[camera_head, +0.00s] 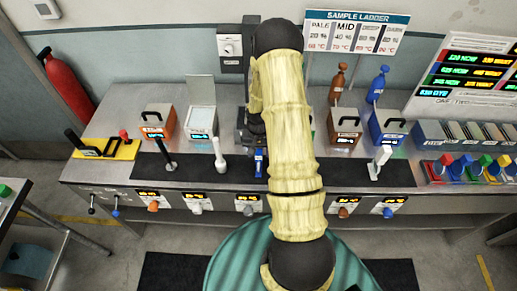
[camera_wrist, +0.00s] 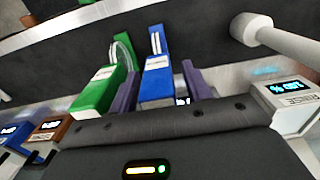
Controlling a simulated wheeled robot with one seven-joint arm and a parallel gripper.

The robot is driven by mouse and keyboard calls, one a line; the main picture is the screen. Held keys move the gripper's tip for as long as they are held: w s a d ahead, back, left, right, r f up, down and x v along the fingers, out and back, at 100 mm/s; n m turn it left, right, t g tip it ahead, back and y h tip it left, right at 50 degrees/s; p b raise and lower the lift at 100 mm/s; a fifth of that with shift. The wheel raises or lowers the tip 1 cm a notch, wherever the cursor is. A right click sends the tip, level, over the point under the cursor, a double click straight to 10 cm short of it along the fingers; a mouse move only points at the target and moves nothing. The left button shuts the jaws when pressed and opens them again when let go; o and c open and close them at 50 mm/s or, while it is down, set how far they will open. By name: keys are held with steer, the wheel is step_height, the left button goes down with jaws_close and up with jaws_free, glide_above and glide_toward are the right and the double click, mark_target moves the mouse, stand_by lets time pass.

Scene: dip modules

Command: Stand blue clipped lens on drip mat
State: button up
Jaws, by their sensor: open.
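The blue clipped lens (camera_wrist: 157,78) stands upright on the black drip mat (camera_wrist: 70,55) in the wrist view, its clear lens pointing away from my gripper. It also shows in the head view as a small blue upright piece (camera_head: 259,162) on the mat (camera_head: 200,172), just left of my arm. My gripper (camera_wrist: 160,70) is open, with one purple finger on each side of the blue clip's body; I cannot tell whether either touches it. A green clipped lens (camera_wrist: 97,90) stands close on the left, beside the left finger. In the head view my arm hides most of my gripper and the green lens.
A white-handled tool (camera_wrist: 260,32) is at the right in the wrist view. White (camera_head: 220,155), black (camera_head: 168,158) and further white (camera_head: 380,160) upright handles stand on the mat. Dip modules (camera_head: 203,120) line the bench behind. Mat to the right of my arm is mostly clear.

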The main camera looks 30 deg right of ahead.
step_height(320, 180, up, 12)
steer(key=b, duration=0.4)
steer(key=shift+r, duration=0.15)
stand_by(0.6)
steer(key=s+a+r+n+t, duration=0.1)
steer(key=s+a+r+n, duration=0.2)
steer(key=s+a, duration=0.3)
steer(key=s+a+r+n+t, duration=0.1)
steer(key=s+a+r+n, duration=0.2)
steer(key=s+a+r, duration=0.2)
steer(key=s+a, duration=0.2)
steer(key=a, duration=0.2)
steer(key=shift+s+a+r+t, duration=0.2)
steer(key=shift+a+r+t, duration=0.1)
steer(key=shift+r, duration=0.1)
steer(key=shift+s+b+x, duration=0.2)
steer(key=shift+b+x, duration=0.75)
steer(key=shift+b, duration=0.05)
